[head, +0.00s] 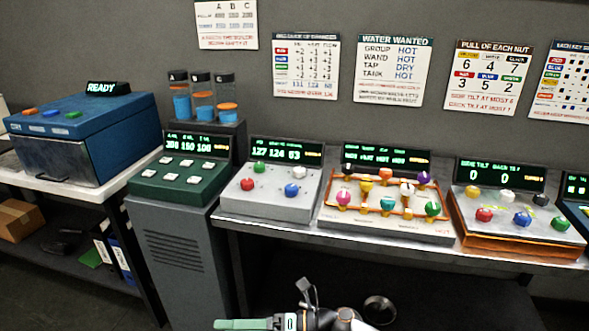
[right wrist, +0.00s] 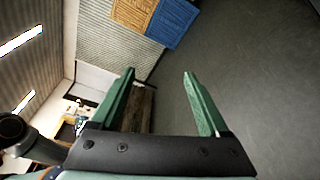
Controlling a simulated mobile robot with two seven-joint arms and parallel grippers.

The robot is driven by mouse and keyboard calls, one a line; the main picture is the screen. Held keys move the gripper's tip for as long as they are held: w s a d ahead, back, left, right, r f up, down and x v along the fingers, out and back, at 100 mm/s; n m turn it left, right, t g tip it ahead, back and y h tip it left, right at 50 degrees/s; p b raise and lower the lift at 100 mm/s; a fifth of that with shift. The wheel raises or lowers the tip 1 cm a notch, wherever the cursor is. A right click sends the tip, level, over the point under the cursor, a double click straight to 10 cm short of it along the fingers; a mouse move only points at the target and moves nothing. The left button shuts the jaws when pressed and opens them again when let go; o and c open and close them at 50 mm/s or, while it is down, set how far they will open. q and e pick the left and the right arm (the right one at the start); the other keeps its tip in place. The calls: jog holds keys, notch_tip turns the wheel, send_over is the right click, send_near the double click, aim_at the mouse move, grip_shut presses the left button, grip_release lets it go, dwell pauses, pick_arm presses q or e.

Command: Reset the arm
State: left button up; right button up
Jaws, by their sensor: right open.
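A green gripper finger (head: 240,324) shows at the bottom edge of the head view, pointing left, with its dark arm to the right of it; I take it as my right gripper. In the right wrist view my right gripper (right wrist: 158,95) has its two green fingers wide apart, with nothing between them. It is apart from the benches and panels. My left gripper is not seen.
A bench (head: 360,252) carries panels with coloured knobs, including a grey panel (head: 262,212) and an orange-framed one (head: 515,240). A green panel (head: 180,180) stands on a grey cabinet (head: 170,240). A blue machine (head: 85,125) reads READY. Charts hang behind. Open floor (right wrist: 250,80) shows.

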jog(key=s+d+f+m+t+h, duration=0.1)
jog(key=d+f+m+t+h, duration=0.3)
jog(key=d+m+t, duration=0.7)
jog(key=d+f+m+t+h, duration=0.3)
jog(key=d+f+m+h, duration=0.15)
jog(key=m, duration=1.25)
jog(key=s+d+f+m+g+h, duration=0.5)
jog(key=s+d+f+m, duration=0.5)
jog(key=s, duration=0.5)
jog(key=d+h, duration=0.1)
jog(key=d, duration=0.1)
jog(key=shift+s+d+f, duration=0.15)
jog(key=shift+s+d, duration=0.05)
jog(key=shift+d, duration=0.2)
